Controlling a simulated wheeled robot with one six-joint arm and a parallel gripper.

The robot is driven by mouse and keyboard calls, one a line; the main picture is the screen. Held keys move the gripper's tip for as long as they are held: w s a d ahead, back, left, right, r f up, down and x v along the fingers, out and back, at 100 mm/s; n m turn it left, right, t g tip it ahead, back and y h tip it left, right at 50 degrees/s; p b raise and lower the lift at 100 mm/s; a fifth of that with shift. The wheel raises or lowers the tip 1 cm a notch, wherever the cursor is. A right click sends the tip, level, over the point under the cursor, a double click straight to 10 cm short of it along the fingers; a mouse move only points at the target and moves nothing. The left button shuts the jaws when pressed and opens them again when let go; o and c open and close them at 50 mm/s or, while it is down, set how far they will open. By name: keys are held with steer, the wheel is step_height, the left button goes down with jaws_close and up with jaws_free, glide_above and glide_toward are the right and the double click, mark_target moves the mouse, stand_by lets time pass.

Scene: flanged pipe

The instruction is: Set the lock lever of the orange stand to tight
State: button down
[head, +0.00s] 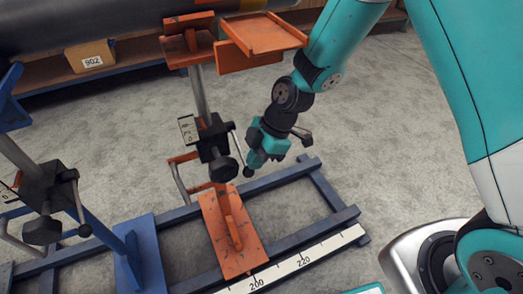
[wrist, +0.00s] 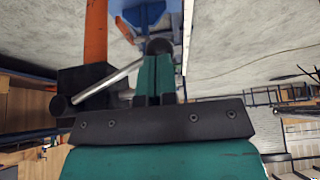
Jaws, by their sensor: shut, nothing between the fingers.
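The orange stand has an orange base plate (head: 218,240), a metal post (head: 199,92) and a black clamp block (head: 213,140) with a round dark knob (head: 223,169). Its lock lever (head: 240,152) is a thin rod on the block's right side, slanting down to a dark ball end. In the wrist view the silver lever rod (wrist: 108,82) runs from a dark pivot to the black ball (wrist: 158,46) at my fingertips. My gripper (head: 253,163) is shut and empty, right beside the ball end. I cannot tell whether they touch.
A blue stand (head: 42,188) with a similar clamp and lever is at the left. Blue rails (head: 290,175) and a ruler strip (head: 290,265) lie around the orange base. A box marked 902 (head: 90,57) sits behind. An orange tray (head: 263,33) is above.

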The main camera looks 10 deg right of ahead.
steer(key=shift+f, duration=0.1)
steer(key=shift+w+f+b, duration=0.2)
steer(key=shift+f+b, duration=0.15)
steer(key=shift+f, duration=0.65)
steer(key=s+p+v, duration=0.1)
steer(key=p+v, duration=0.4)
steer(key=v, duration=0.9)
steer(key=shift+s+d, duration=0.2)
steer(key=shift+s, duration=0.1)
